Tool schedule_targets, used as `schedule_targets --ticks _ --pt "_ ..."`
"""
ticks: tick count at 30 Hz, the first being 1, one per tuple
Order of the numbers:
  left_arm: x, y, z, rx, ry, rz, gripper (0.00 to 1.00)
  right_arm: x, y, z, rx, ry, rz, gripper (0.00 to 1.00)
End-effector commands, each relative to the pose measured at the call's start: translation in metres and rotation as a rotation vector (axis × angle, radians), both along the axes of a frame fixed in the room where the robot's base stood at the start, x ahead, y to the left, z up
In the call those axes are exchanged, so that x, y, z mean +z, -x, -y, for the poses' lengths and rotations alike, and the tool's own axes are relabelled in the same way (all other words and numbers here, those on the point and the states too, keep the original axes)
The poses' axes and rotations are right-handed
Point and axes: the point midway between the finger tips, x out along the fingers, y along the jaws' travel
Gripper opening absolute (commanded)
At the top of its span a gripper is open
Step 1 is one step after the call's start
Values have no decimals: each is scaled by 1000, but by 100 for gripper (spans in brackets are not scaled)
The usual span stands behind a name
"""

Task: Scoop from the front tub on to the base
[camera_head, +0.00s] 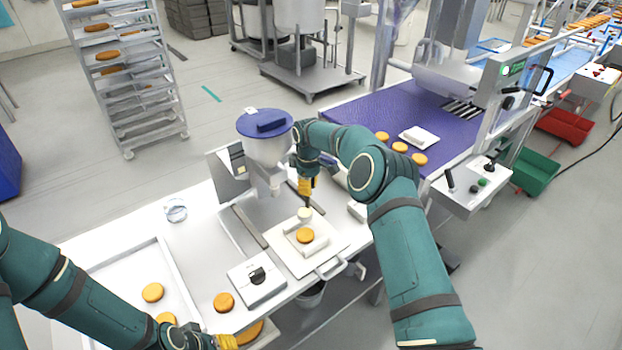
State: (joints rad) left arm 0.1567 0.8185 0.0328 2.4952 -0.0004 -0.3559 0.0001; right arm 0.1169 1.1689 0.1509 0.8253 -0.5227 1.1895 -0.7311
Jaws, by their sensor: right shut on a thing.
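An orange round base (305,235) lies on a white square plate (283,256) on the workbench. My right gripper (306,193) reaches down just behind the base. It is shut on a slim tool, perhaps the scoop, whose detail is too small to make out. A small pale cylindrical thing (305,214) shows directly under the tool, behind the base. I cannot tell whether it is the scoop's end or a separate thing. My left gripper (228,341) is low at the bottom edge, its fingers too unclear to read. I cannot pick out the front tub with certainty.
A blue-lidded hopper (266,158) stands left of my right gripper. A control box (256,279) and loose orange rounds (223,302) are at the front. A white tray (96,268) lies left. A purple conveyor (355,114) with several rounds runs behind.

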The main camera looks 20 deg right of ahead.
Motion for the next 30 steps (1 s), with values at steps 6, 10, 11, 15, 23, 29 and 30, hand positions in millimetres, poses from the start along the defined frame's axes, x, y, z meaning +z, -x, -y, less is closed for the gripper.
schedule_targets --ticks 6,10,11,15,23,29,30 --pt "6 0 0 0 1 0 40 -1 -5 10 19 4 3 0" --pt "5 0 0 0 1 0 40 -3 -4 9 19 18 18 0" --pt "5 0 0 0 1 0 40 -3 -4 9 19 24 23 0" --pt "5 0 0 0 1 0 40 -5 0 6 20 50 55 0" --pt "3 0 0 0 1 1 40 -14 10 -3 22 127 150 0" --pt "2 0 0 0 0 1 40 -22 18 -10 23 195 233 0" --pt "2 0 0 0 0 1 40 -23 20 -10 23 208 250 0"
